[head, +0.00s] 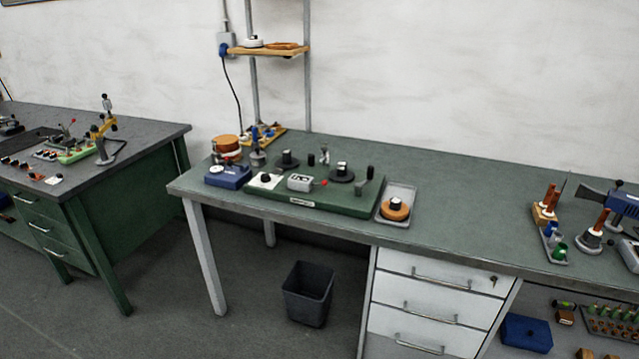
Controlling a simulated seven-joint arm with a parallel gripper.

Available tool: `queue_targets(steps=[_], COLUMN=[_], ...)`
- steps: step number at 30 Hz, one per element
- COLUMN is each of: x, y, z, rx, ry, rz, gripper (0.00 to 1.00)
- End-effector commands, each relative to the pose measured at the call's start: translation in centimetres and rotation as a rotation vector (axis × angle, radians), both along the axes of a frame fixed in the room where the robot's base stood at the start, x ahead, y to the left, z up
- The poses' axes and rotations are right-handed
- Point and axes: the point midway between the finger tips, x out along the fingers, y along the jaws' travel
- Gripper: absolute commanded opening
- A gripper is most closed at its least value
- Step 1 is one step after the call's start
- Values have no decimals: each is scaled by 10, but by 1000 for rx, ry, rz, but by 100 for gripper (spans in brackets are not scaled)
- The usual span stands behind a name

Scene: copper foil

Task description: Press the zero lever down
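A green winding machine (335,203) stands on the green-topped workbench, left of the picture's middle. A grey counter box (300,182) with a dark display sits on its base. A small red tip (323,183) sticks out at the right of the counter box; it may be the zero lever, but it is too small to tell its shape or whether it is up or down. Dark round spools (342,173) stand on the machine behind the counter. My gripper is not in view.
A blue box (228,176) stands left of the machine, and a grey tray (398,191) with a copper-coloured roll lies at its right. The worktop (470,215) further right is clear up to several tools. A wooden shelf (268,50) hangs behind.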

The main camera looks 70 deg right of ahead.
Motion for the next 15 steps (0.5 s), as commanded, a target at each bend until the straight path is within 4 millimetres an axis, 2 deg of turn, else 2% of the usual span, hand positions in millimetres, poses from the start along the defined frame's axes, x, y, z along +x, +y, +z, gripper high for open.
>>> queue_targets(steps=[2,15], x=[0,0], y=[0,0], z=[0,0], rx=[0,0], ry=[0,0], rz=[0,0], gripper=[50,8])
